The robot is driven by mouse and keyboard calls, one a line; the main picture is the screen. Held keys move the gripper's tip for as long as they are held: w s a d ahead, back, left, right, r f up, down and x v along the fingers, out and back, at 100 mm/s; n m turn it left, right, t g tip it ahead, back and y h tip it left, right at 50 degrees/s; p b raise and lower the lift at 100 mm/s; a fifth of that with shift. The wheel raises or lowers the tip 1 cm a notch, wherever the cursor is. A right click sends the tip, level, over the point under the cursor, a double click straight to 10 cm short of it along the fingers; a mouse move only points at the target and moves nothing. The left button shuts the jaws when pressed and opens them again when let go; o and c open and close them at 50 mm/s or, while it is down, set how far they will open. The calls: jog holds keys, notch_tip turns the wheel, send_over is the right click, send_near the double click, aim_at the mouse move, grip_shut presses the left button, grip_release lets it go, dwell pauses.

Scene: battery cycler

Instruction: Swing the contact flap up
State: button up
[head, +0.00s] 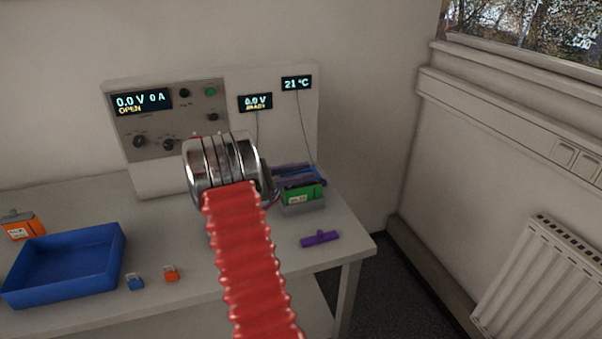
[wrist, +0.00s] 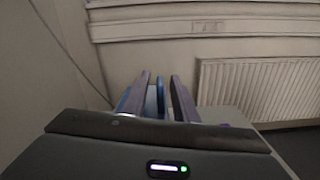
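My gripper (wrist: 159,82) has its two fingers apart in the wrist view. A thin blue upright piece (wrist: 160,98) stands between them, with a narrow gap showing on each side; it may be part of the contact flap, but I cannot tell for sure. In the head view my silver wrist and red arm hide much of the gripper. Blue and dark bars show beyond the wrist, above a green battery (head: 303,194) in a grey holder (head: 303,208). I cannot separate flap from fingers there.
The cycler panel (head: 170,120) stands behind and reads 0.0 V and OPEN. A blue tray (head: 65,265), an orange battery (head: 22,226), a small blue clip (head: 135,282) and an orange clip (head: 171,273) lie left. A purple piece (head: 320,239) lies near the table's right edge.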

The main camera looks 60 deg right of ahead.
jog(key=shift+c, duration=0.4)
grip_shut()
